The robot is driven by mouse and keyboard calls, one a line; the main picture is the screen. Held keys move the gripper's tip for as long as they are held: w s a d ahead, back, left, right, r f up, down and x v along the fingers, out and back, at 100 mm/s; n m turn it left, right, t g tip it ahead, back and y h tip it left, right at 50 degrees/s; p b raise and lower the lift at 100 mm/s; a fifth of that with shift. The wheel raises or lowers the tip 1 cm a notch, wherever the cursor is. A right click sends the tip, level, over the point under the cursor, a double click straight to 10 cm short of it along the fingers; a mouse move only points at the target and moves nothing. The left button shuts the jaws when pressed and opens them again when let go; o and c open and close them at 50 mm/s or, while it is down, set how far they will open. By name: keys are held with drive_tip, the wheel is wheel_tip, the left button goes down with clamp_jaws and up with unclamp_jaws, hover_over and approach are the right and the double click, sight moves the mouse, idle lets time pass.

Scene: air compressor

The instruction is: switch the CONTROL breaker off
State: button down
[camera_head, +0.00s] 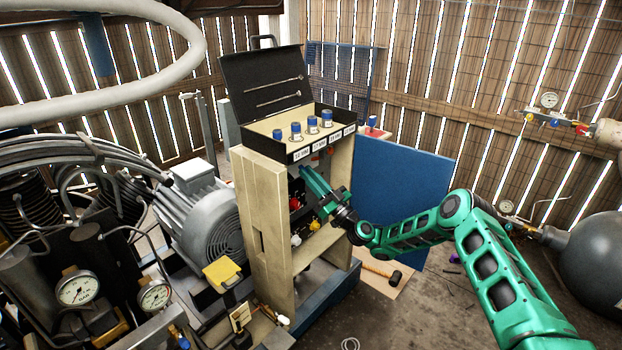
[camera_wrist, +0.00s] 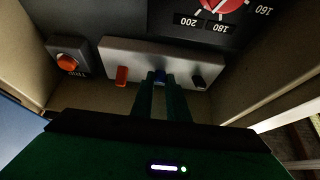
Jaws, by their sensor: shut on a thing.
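In the wrist view a pale grey breaker strip (camera_wrist: 130,55) carries a red lever (camera_wrist: 122,76), a blue lever (camera_wrist: 159,76) and a black lever (camera_wrist: 198,83). No label tells which one is the CONTROL breaker. My gripper (camera_wrist: 160,80) has its two green fingers closed around the blue lever, which shows between the fingertips. In the head view my gripper (camera_head: 307,176) reaches into the open front of the beige cabinet (camera_head: 262,215), below the labelled shelf. There the levers are hidden or too small to tell apart.
An orange button (camera_wrist: 67,62) sits left of the strip, and a red dial (camera_wrist: 220,8) above it. The cabinet's side walls stand close on both sides of my gripper. A black tray (camera_head: 275,135) with several blue-capped items tops the cabinet. A motor (camera_head: 200,215) stands to the left.

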drive_tip(key=c, duration=1.7)
unclamp_jaws()
drive_tip(key=v, duration=1)
drive_tip(key=shift+s+d+f, duration=0.1)
drive_tip(key=shift+d+f, duration=0.15)
drive_tip(key=shift+d, duration=0.05)
